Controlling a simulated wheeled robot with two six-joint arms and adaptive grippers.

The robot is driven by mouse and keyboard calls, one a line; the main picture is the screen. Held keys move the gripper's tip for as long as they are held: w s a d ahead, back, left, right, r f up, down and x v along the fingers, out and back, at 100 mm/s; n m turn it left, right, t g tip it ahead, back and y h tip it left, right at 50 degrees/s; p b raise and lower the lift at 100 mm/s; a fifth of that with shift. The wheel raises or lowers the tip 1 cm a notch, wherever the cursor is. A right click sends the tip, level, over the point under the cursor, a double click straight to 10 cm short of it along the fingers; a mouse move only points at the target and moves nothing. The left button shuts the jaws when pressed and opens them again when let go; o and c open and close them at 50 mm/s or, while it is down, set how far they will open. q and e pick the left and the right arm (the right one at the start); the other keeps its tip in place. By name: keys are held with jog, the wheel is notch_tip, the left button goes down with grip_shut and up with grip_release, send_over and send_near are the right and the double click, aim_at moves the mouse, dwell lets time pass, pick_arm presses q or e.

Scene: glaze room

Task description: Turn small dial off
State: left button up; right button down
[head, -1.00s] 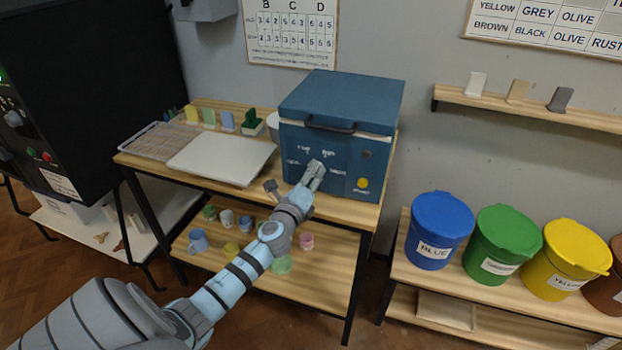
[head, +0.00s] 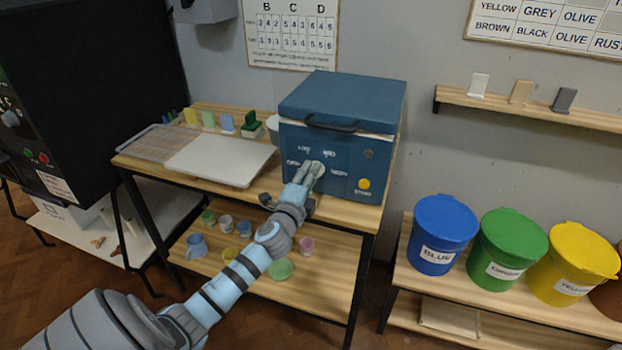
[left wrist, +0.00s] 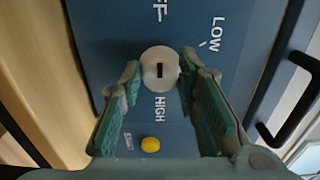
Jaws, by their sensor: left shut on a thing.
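The small blue kiln (head: 340,110) stands on the wooden bench, with labels around a pale round dial (head: 318,168) on its front. In the left wrist view the dial (left wrist: 160,62) is between my two fingers, its dark mark near the middle. The letters "FF", LOW and HIGH surround it; which one the mark points at I cannot tell for sure. The right gripper is out of view.
A yellow START button (head: 364,184) is near the dial, also seen in the left wrist view (left wrist: 150,145). The lid handle (head: 332,124) juts out above. A white board (head: 220,158) lies left of the kiln. Lidded buckets, one blue (head: 442,225), stand at right.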

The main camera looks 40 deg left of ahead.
pick_arm(q)
jog(key=shift+r, duration=0.1)
dwell(0.3)
jog(key=o, duration=1.2)
jog(key=shift+c, duration=0.2)
jog(key=v, duration=1.2)
